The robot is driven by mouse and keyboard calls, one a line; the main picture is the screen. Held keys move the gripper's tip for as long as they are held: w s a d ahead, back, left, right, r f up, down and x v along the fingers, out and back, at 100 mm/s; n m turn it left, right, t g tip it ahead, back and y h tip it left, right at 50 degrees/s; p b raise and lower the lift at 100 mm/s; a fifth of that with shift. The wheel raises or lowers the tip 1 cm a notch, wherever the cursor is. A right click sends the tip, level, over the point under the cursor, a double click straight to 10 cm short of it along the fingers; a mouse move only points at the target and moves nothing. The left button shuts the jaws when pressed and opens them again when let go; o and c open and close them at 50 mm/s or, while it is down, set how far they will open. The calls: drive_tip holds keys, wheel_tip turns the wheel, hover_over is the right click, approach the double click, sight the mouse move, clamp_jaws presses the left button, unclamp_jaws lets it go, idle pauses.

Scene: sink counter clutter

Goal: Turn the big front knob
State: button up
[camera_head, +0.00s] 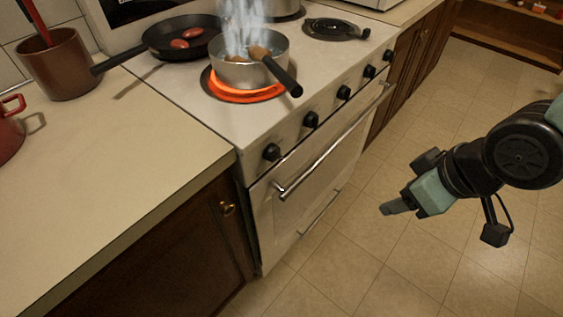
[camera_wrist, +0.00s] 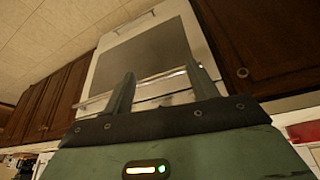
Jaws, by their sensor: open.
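The white stove's front panel carries a row of black knobs. The nearest knob (camera_head: 272,152) sits at the left end, with another knob (camera_head: 311,119) beside it and others further back. They look alike in size, so I cannot tell which is the big one. My gripper (camera_head: 391,208) is over the floor, right of the oven door and apart from the knobs. In the wrist view, my gripper's two fingers (camera_wrist: 159,75) stand apart with nothing between them, facing the stove front, which appears upside down. No knob shows clearly there.
The oven handle (camera_head: 330,145) juts out below the knobs. The counter (camera_head: 110,190) is at left; tiled floor (camera_head: 400,260) is clear.

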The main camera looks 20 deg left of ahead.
drive_tip(key=w+a+f+n+y+b, duration=0.2)
drive_tip(key=a+f+y, duration=0.1)
drive_tip(key=f, duration=0.3)
drive_tip(key=t+y+b, duration=0.3)
drive_tip(key=y+b, duration=0.8)
drive_tip(key=b, duration=0.3)
approach(280, 156)
drive_tip(key=shift+m, duration=0.4)
drive_tip(key=x, duration=0.9)
drive_tip(key=shift+a, duration=0.2)
drive_tip(key=c, duration=1)
